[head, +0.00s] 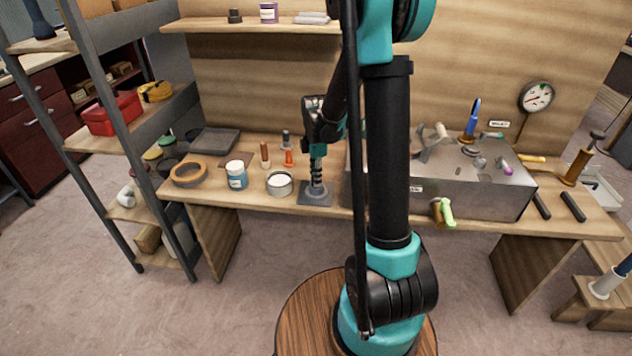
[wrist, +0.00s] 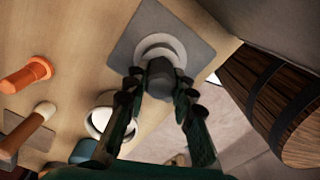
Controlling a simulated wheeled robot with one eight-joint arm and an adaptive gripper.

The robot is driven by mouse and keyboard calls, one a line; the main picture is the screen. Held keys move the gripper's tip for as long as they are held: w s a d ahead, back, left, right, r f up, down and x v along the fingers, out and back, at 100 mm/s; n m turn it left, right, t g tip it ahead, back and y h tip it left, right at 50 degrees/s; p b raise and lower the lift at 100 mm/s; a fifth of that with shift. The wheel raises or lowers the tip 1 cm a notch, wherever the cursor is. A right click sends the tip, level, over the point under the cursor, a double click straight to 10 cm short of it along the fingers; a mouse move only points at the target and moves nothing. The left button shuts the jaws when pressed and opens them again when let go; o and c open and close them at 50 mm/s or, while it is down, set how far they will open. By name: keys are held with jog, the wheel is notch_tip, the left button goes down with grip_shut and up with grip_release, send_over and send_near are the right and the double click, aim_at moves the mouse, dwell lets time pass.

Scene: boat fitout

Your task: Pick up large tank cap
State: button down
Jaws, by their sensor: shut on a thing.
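The large tank cap (wrist: 163,44) has a pale grey round rim and a darker knob (wrist: 160,78) in the wrist view. It is over a dark grey square pad (wrist: 126,46) on the workbench. My gripper (wrist: 159,86) is shut on the knob, with one finger on each side. In the head view my gripper (head: 316,172) points straight down over the pad (head: 316,199). There the cap is mostly hidden by the fingers. I cannot tell whether the cap touches the pad.
A white-topped round tin (head: 279,184) stands close left of the pad. A blue-and-white jar (head: 237,175), a tan ring (head: 189,174) and an orange-handled tool (head: 288,157) are further left. A metal tank (head: 475,195) is to the right, partly behind my arm.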

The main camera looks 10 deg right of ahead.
jog(key=shift+r, duration=0.1)
notch_tip(320, 180, up, 20)
dwell(0.5)
